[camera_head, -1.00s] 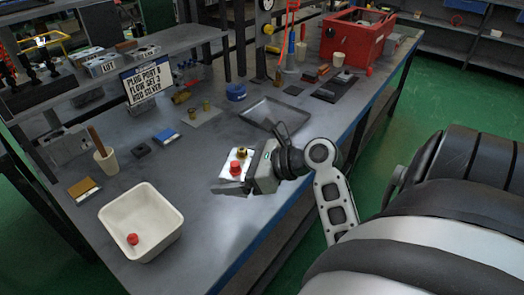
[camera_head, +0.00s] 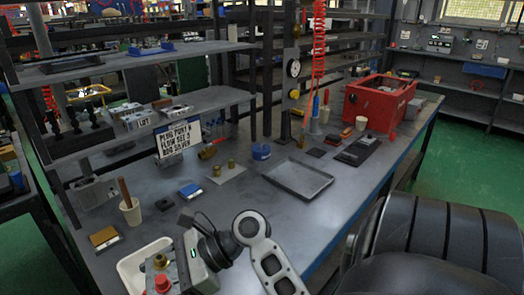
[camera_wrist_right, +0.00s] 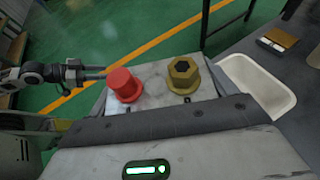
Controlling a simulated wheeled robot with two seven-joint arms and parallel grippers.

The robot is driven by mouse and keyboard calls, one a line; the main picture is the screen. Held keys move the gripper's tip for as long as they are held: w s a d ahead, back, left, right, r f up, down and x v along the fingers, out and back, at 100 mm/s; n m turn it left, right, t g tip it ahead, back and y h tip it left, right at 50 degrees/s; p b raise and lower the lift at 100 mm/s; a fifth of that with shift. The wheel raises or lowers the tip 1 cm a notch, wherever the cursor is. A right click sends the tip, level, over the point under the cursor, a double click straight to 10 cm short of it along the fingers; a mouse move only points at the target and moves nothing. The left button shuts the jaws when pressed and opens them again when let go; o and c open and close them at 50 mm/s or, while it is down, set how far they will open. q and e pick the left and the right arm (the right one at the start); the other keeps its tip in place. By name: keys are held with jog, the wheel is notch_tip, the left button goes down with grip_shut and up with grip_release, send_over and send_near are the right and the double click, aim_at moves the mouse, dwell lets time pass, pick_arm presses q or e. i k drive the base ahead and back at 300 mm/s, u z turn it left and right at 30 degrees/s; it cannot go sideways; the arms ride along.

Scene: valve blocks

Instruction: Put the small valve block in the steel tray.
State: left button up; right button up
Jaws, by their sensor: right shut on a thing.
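The small valve block (camera_head: 174,272) is pale grey, with a red cap and a brass hex fitting on top. My right gripper (camera_head: 190,270) is shut on it, at the bottom left of the head view. In the right wrist view the block (camera_wrist_right: 152,88) shows beyond the finger edge, cap left and fitting right. The steel tray (camera_head: 298,178) is shallow, empty and flat on the bench, up and right of my right gripper. My left gripper (camera_wrist_right: 98,73) shows only at the left of the right wrist view, its two thin fingers apart and empty.
A white bin (camera_head: 128,268) is partly hidden behind the block and right gripper; it also shows in the wrist view (camera_wrist_right: 260,85). A cup (camera_head: 131,211), blue tub (camera_head: 261,152), sign (camera_head: 180,138) and red toolbox (camera_head: 380,103) stand on the bench. Bench right of the gripper is clear.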

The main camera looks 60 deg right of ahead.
aim_at(303, 182)
jog(key=u, duration=2.6)
jog(key=k, duration=2.4)
jog(key=z, duration=1.85)
